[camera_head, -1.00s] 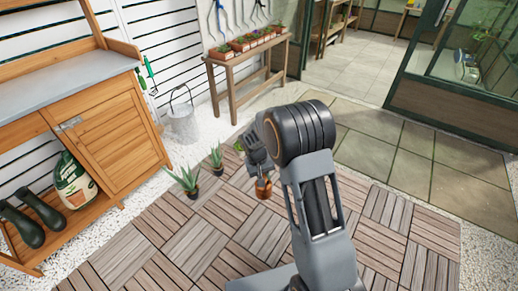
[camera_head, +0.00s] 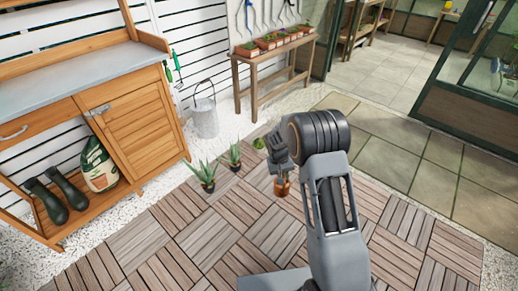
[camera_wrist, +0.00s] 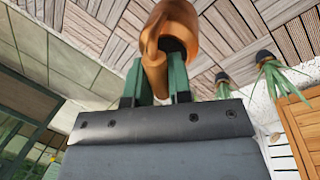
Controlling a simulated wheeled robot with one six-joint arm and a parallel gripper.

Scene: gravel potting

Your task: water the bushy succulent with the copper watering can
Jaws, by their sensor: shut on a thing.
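The copper watering can (camera_wrist: 178,22) is held between the green fingers of my gripper (camera_wrist: 157,82) in the wrist view. In the head view the can (camera_head: 282,188) hangs below my gripper (camera_head: 281,174), just above or over the decking; the exact height is unclear. A small, rounded green plant (camera_head: 259,144) shows just left of and beyond my gripper, partly hidden; it may be the bushy succulent. Two spiky plants in dark pots, one nearer (camera_head: 207,177) and one farther (camera_head: 234,157), stand to the left; they also show at right in the wrist view (camera_wrist: 272,66).
A wooden potting bench (camera_head: 130,110) stands at left, with boots (camera_head: 60,195) and a bag (camera_head: 99,165) on its lower shelf. A metal bucket (camera_head: 205,118) stands on the gravel. A narrow table with potted plants (camera_head: 275,62) is behind. The near decking (camera_head: 180,235) is clear.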

